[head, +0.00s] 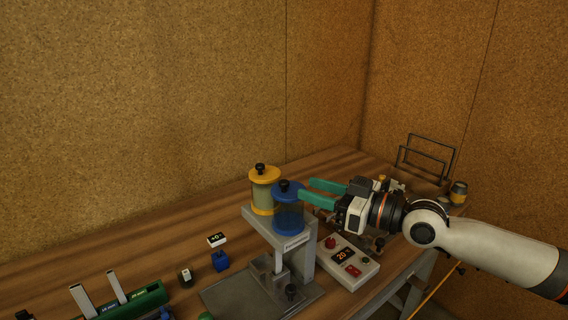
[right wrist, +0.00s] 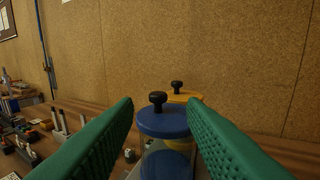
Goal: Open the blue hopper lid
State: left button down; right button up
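The blue hopper (head: 288,216) stands on a grey stand beside a yellow hopper (head: 264,193). Its round blue lid (head: 288,192) with a black knob (head: 284,185) sits on top. In the right wrist view the blue lid (right wrist: 164,122) and its black knob (right wrist: 158,100) show ahead, between the fingers. My right gripper (head: 311,191) is open with green fingers, just right of the blue lid. In the right wrist view my right gripper (right wrist: 165,125) has a wide gap with nothing held in it. My left gripper is not in view.
A control box (head: 346,264) with a display and red buttons sits right of the stand (head: 302,262). A blue block (head: 220,261), a small jar (head: 185,276) and a green rack (head: 140,300) lie to the left. A wire rack (head: 426,157) stands at the back right.

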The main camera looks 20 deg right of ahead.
aim_at(288, 183)
jog(key=p+x, duration=0.5)
jog(key=x, duration=0.1)
jog(key=shift+s+a+r, duration=0.1)
jog(key=shift+w+a+p, duration=0.3)
jog(key=shift+w+a, duration=0.15)
grip_shut()
